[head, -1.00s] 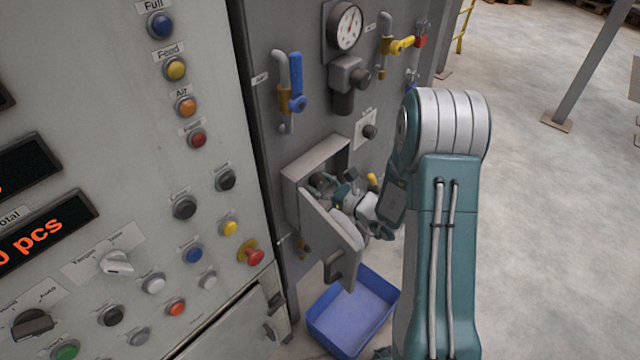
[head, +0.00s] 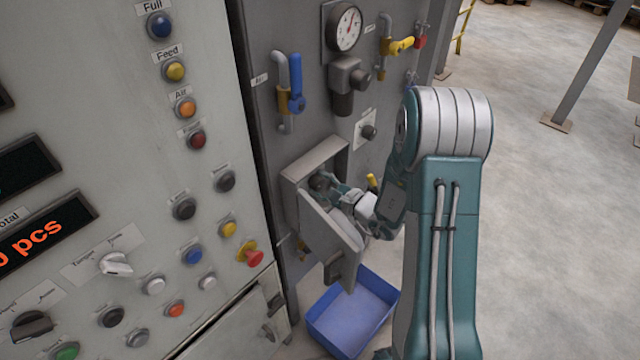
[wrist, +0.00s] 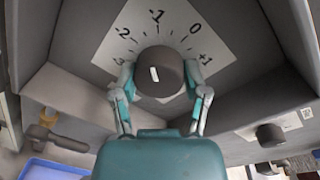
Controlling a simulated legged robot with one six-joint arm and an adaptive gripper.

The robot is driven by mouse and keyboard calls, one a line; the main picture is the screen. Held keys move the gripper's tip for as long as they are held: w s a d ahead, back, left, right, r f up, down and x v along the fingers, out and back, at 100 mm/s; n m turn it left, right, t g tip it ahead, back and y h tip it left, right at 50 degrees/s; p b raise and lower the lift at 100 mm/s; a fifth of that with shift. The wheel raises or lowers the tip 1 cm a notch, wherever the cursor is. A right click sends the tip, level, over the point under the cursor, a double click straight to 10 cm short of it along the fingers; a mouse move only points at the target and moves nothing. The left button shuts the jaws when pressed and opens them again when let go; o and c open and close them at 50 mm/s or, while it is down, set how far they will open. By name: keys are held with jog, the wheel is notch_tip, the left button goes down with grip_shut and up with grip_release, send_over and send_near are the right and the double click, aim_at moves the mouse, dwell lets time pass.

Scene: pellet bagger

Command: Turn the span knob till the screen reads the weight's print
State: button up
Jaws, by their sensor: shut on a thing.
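The dark round knob (wrist: 160,72) sits inside a small open box (head: 315,162) on the grey panel. Its white pointer mark aims close to the -1 on the white dial plate (wrist: 186,17), which also shows -2, 0 and +1. My gripper (wrist: 160,78) reaches into the box, with its two fingers shut on the knob's left and right sides. In the head view my gripper (head: 345,195) is partly hidden by the open box door (head: 330,235). No weight or its print can be made out. One partly cut display (head: 40,235) reads "0 pcs" beside "Total".
The box walls stand close around my gripper. A blue bin (head: 352,310) lies below the door. A gauge (head: 347,28), a blue-handled valve (head: 296,85) and a yellow-handled valve (head: 400,46) are above. A button panel (head: 130,180) fills the left.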

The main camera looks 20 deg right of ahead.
dwell(0.4)
jog(key=o, duration=1.1)
jog(key=shift+a, duration=0.15)
jog(key=v, duration=1.2)
jog(key=shift+f, duration=0.1)
